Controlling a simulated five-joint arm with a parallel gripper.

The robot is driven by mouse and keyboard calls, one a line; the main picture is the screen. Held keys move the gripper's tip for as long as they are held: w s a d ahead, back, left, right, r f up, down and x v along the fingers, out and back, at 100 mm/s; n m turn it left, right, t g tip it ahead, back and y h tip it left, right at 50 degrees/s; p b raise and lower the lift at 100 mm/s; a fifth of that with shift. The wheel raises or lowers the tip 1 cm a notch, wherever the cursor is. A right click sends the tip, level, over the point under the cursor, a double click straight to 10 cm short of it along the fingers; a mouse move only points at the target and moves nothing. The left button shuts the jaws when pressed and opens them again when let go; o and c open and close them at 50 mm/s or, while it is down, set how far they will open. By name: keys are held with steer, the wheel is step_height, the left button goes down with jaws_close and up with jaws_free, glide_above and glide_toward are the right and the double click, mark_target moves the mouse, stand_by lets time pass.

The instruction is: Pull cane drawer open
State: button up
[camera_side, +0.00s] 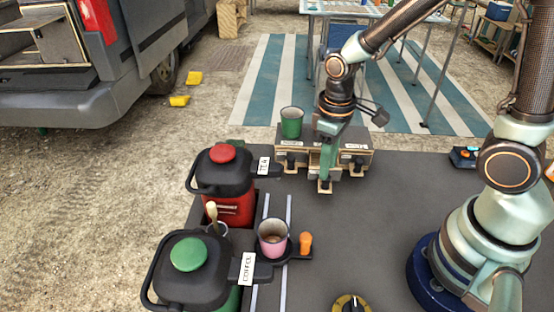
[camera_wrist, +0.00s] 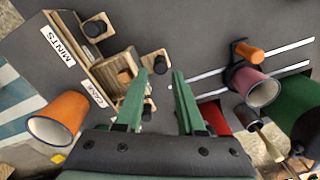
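A drawer unit (camera_side: 312,140) has a dark top and pale wooden drawers with dark knobs. The CANE label (camera_wrist: 93,93) and the MINTS label (camera_wrist: 55,45) are readable in the wrist view. A wooden drawer (camera_wrist: 122,66) beside the CANE label stands out from the front with something orange in it. My gripper (camera_side: 325,178) points down in front of the unit, over that drawer's front. In the wrist view my green fingers (camera_wrist: 161,73) are apart, with a knob (camera_wrist: 160,64) showing near the tips. I cannot tell whether they touch it.
A cup (camera_side: 291,122) stands on the unit's left end. A red-lidded TEA jug (camera_side: 224,170) and a green-lidded COFFEE jug (camera_side: 190,265) stand to the left. A pink cup (camera_side: 272,240) and orange knob (camera_side: 305,243) sit by white rails. The mid-table is clear.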

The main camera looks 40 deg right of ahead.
step_height(320, 180, up, 8)
stand_by(0.5)
steer(key=s+d+r+m+t, duration=0.2)
steer(key=r+t, duration=0.3)
steer(key=r, duration=0.3)
steer(key=shift+s+d+m+t, duration=0.2)
steer(key=shift+d+m+t, duration=0.1)
steer(key=shift+d+m, duration=0.45)
